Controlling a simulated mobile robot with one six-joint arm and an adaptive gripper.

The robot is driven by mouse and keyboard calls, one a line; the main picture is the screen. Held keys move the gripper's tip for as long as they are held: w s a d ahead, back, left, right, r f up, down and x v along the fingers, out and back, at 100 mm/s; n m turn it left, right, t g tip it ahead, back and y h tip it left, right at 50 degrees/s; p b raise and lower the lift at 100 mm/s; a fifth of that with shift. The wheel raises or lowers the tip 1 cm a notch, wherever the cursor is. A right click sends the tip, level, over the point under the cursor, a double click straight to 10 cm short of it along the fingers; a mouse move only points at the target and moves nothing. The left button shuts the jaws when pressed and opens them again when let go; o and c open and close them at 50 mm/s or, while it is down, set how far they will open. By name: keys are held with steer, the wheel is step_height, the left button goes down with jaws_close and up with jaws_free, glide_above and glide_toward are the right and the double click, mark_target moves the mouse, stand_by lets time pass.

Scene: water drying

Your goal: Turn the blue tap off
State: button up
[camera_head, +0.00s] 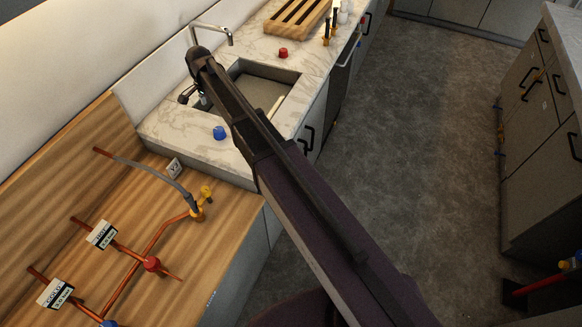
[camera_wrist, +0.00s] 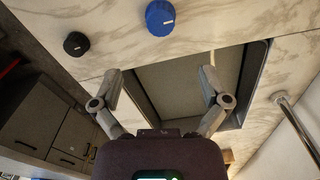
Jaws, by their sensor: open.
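A blue round knob (camera_head: 219,133) sits on the marble counter at the near side of the sink. A blue knob with a white mark on its top shows at the top of the wrist view (camera_wrist: 160,17). My gripper (camera_head: 194,97) points down over the wall side of the sink, apart from the knob. In the wrist view its two fingers (camera_wrist: 160,72) are spread with nothing between them. The metal faucet (camera_head: 212,33) rises behind my gripper. A second blue part (camera_head: 108,323) shows at the bottom edge on the copper pipes.
A red knob (camera_head: 283,53) sits beyond the sink (camera_head: 271,78), and a black knob (camera_wrist: 76,44) shows in the wrist view. Copper pipes (camera_head: 150,238) with a red valve (camera_head: 151,264) run across the wooden surface at left. The grey floor (camera_head: 430,110) is clear.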

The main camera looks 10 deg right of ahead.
steer(key=s+d+f+n+b, duration=0.1)
steer(key=s+d+f+b, duration=0.1)
steer(key=s+d, duration=0.1)
steer(key=s+d+f+n+b, duration=0.1)
steer(key=s+d+b, duration=0.1)
steer(key=s+d, duration=0.1)
steer(key=s+d+f+n+b, duration=0.2)
steer(key=s+d, duration=0.1)
steer(key=d, duration=0.2)
steer(key=shift+s+d+f, duration=0.15)
steer(key=shift+s+f, duration=0.2)
steer(key=s+d+f+n+b, duration=0.2)
steer(key=s+d+f+b, duration=0.2)
steer(key=s, duration=0.3)
steer(key=s+d+f+n+b, duration=0.3)
steer(key=s+d+f+b, duration=0.1)
steer(key=s+d, duration=0.2)
steer(key=shift+s+d+f+b, duration=0.15)
steer(key=shift+s+f+b, duration=0.1)
steer(key=shift+s+b, duration=0.1)
stand_by(0.3)
steer(key=shift+s+d+n, duration=0.3)
steer(key=shift+s+d, duration=0.05)
steer(key=shift+s, duration=0.25)
steer(key=shift+s+d+n, duration=0.3)
steer(key=shift+s+d, duration=0.05)
steer(key=shift+s, duration=0.25)
